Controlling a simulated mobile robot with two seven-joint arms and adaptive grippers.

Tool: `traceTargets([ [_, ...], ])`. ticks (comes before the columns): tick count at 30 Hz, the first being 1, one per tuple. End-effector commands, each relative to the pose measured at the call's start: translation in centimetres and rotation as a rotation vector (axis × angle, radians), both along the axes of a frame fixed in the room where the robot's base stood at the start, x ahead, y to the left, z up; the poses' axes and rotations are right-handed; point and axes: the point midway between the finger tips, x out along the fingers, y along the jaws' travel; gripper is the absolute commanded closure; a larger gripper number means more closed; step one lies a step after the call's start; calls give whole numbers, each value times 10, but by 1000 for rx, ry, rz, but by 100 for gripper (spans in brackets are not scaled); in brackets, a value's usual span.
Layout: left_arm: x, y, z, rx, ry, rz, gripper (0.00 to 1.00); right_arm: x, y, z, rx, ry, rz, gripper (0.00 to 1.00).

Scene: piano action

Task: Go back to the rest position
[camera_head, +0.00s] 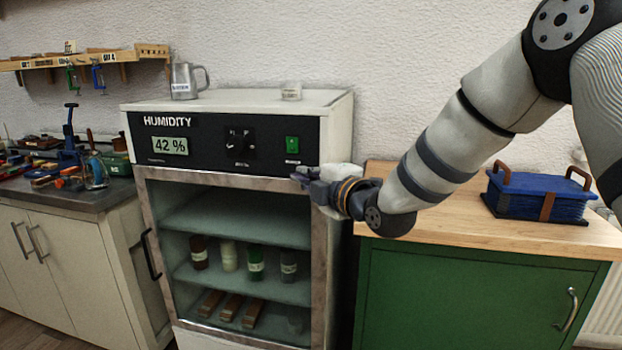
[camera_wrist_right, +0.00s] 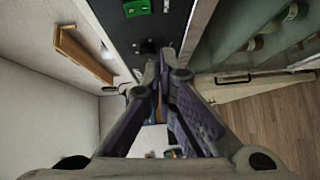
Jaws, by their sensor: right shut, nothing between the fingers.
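My right gripper (camera_head: 302,177) is in front of the upper right of the humidity cabinet (camera_head: 334,130), just below its black control panel (camera_head: 262,146). Its fingers point left. In the right wrist view the fingers of my right gripper (camera_wrist_right: 160,62) are together with nothing between them. The panel has a display reading 42 %, a dark knob (camera_head: 239,140) and a green switch (camera_head: 292,145). The green switch also shows in the right wrist view (camera_wrist_right: 137,8). I cannot tell whether the gripper touches the cabinet. My left gripper is not in view.
A blue handled stack (camera_head: 540,193) sits on the wooden worktop (camera_head: 440,237) at right. A cluttered tool bench (camera_head: 120,190) is at left.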

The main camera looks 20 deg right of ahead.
Motion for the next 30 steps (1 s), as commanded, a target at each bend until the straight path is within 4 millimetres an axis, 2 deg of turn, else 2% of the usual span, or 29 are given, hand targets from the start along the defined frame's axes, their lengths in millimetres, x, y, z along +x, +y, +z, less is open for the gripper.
traceTargets([
  [6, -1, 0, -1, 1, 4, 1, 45, -15, -3, -3, 0, 3, 1, 100],
  [18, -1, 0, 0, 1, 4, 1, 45, -15, -3, -3, 1, 3, 1, 100],
  [20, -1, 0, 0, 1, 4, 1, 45, -17, -2, -12, 14, 24, -2, 100],
  [23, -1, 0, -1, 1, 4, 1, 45, -30, 0, -64, 110, 160, -23, 100],
  [25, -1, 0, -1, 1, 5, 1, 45, -53, 2, -125, 231, 326, -69, 100],
  [27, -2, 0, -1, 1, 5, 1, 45, -88, 3, -188, 363, 506, -142, 100],
  [29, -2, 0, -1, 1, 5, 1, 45, -123, 3, -237, 471, 655, -227, 100],
  [30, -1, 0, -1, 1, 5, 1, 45, -150, 3, -267, 538, 751, -292, 100],
])
